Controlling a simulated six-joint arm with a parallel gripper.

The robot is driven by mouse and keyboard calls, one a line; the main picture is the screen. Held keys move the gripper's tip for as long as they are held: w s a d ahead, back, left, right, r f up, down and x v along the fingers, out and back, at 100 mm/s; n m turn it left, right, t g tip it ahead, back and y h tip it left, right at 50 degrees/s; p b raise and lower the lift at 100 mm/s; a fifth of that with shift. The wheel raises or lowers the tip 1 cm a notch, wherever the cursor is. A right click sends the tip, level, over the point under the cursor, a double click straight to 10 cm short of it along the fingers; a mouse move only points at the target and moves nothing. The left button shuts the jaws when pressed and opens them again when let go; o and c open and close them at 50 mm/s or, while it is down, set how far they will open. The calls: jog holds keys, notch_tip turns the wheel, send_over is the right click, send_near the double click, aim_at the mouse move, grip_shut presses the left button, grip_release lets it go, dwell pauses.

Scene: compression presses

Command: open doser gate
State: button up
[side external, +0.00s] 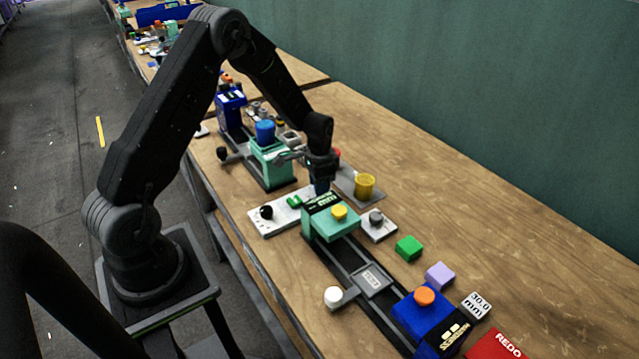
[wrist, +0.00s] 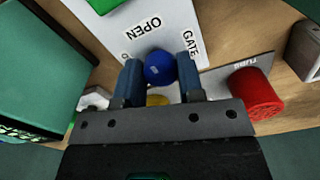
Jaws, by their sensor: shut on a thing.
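The white doser plate (wrist: 190,25) fills the upper middle of the wrist view, with the words OPEN and GATE on it. A round blue knob (wrist: 160,67) sits at its lower edge, between the two blue fingers of my gripper (wrist: 160,75). My gripper is shut on this knob. In the side view my gripper (side external: 321,187) points down behind the mint-green press head, near the right end of the white plate (side external: 265,229). The knob cannot be told apart from the fingers there. A green block (side external: 295,201) and a black knob (side external: 266,212) are on the plate.
The mint-green press (side external: 335,224) with a yellow knob stands close in front of my gripper. A yellow cup (side external: 364,186) stands to its right. A red cup (wrist: 257,93) is right of the fingers in the wrist view.

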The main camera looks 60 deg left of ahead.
jog(key=o, duration=0.9)
notch_tip(320, 180, up, 14)
jog(key=shift+f, duration=0.1)
jog(key=s+d+r+n+t, duration=0.2)
jog(key=s+d+r+t, duration=0.2)
jog(key=s+d+r, duration=0.95)
jog(key=shift+n+t, duration=0.6)
jog(key=shift+t, duration=0.2)
jog(key=s, duration=0.3)
jog(key=s+d+r, duration=0.1)
jog(key=s, duration=0.2)
jog(key=s+d, duration=0.1)
jog(key=s, duration=0.2)
jog(key=shift+s+d+r, duration=0.2)
jog(key=shift+s+d, duration=0.05)
